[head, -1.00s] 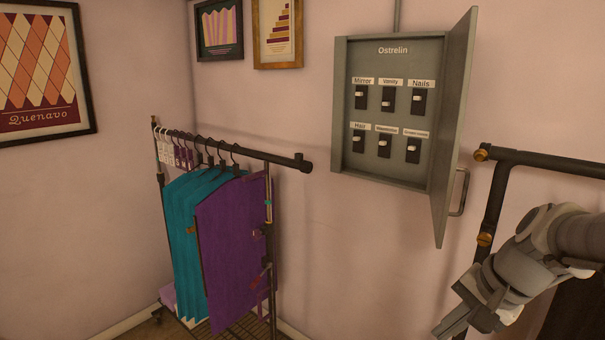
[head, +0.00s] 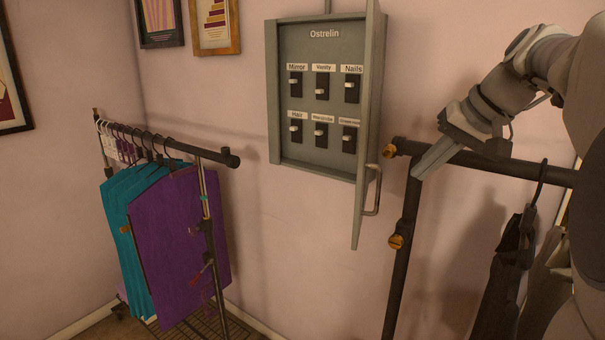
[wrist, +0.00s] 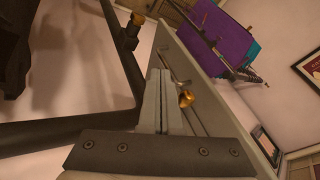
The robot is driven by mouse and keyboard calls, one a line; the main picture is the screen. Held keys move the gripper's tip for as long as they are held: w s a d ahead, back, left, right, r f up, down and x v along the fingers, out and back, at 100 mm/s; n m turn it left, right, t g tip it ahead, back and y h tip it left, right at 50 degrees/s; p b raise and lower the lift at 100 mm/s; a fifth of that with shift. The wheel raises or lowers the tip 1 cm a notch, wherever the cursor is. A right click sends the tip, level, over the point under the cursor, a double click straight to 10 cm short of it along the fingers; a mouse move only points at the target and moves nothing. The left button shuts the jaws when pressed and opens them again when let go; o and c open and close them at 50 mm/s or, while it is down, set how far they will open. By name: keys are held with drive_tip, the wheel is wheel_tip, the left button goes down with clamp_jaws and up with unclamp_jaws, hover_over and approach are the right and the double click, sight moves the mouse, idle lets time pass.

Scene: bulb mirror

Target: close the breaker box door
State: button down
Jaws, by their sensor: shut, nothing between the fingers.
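The grey breaker box (head: 322,90) hangs on the pink wall and has several labelled switches inside. Its door (head: 370,140) stands open, hinged on the box's right side and sticking out from the wall, seen nearly edge-on. The door's handle (head: 375,190) is on its right-facing outer side, near the bottom. My gripper (head: 418,174) is shut and empty, to the right of the door and apart from it in the head view. In the wrist view, my shut fingers (wrist: 163,98) point toward the door panel (wrist: 215,105), with the handle (wrist: 176,78) beyond the fingertips.
A black pipe rack with brass fittings (head: 397,242) stands right of the door, close below my gripper, with dark clothes (head: 505,270) hanging on it. A rack with teal and purple garments (head: 180,240) stands left. Framed pictures hang on the wall.

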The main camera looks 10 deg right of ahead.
sight(380, 185)
drive_tip(key=shift+n, duration=0.3)
drive_tip(key=w+a+f, duration=0.1)
drive_tip(key=w+f, duration=0.1)
drive_tip(key=w+a+f+p, duration=0.1)
drive_tip(key=w+a+f, duration=0.1)
drive_tip(key=w, duration=0.1)
drive_tip(key=w+a+f, duration=0.1)
drive_tip(key=w+f, duration=0.1)
drive_tip(key=shift+w+a+f, duration=0.1)
drive_tip(key=shift+w+a, duration=0.05)
drive_tip(key=shift+a, duration=0.25)
drive_tip(key=shift+w+a+p, duration=0.25)
drive_tip(key=shift+a+p, duration=0.05)
drive_tip(key=shift+a, duration=0.15)
